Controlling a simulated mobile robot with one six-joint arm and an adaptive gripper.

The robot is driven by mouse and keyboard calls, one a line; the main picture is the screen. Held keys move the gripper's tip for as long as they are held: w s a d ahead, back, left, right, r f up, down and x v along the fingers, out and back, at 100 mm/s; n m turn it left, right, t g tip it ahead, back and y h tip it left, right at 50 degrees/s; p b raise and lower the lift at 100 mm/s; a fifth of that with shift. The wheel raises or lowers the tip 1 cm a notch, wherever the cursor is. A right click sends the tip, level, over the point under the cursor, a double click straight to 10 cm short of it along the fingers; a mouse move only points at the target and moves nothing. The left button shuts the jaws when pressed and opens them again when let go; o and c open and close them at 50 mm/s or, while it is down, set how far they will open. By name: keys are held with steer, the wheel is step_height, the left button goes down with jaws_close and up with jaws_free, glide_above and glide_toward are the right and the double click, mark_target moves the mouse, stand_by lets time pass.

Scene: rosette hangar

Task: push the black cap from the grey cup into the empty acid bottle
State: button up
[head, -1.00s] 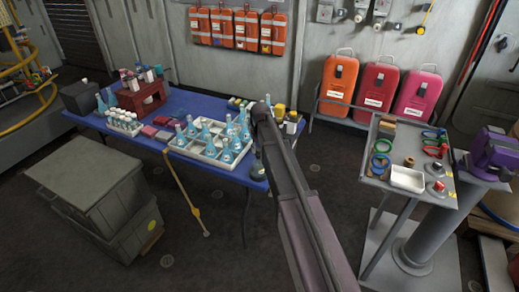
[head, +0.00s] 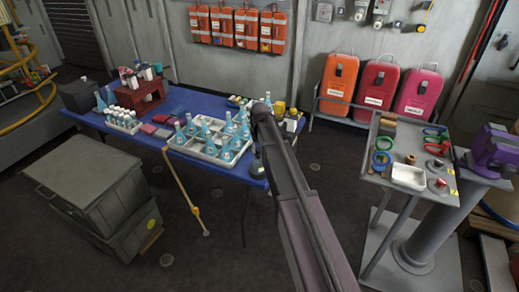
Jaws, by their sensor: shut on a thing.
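Several light-blue conical bottles (head: 206,134) stand in a white divided tray (head: 180,147) on the blue table (head: 190,104). I cannot tell which bottle is the empty acid bottle. A small dark vessel (head: 257,168) stands at the table's right end, close beside my arm; I cannot tell whether it is a bottle or a cup. I cannot make out the grey cup or the black cap at this size. My arm reaches up over the table's right end, and my gripper is hidden behind it.
A brown rack (head: 139,94) and white-capped vials (head: 123,119) stand on the table's left. Grey crates (head: 88,182) stand before it. A grey cart (head: 376,174) with rings and a white tray (head: 408,177) is at right.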

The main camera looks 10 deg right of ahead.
steer(key=shift+f+b, duration=0.45)
steer(key=shift+b, duration=0.05)
stand_by(0.5)
steer(key=o, duration=0.9)
steer(key=shift+c, duration=0.2)
steer(key=shift+o, duration=1.3)
steer(key=shift+r, duration=0.1)
steer(key=shift+w+r+p, duration=0.1)
steer(key=shift+r+p, duration=2.55)
steer(key=shift+p, duration=0.15)
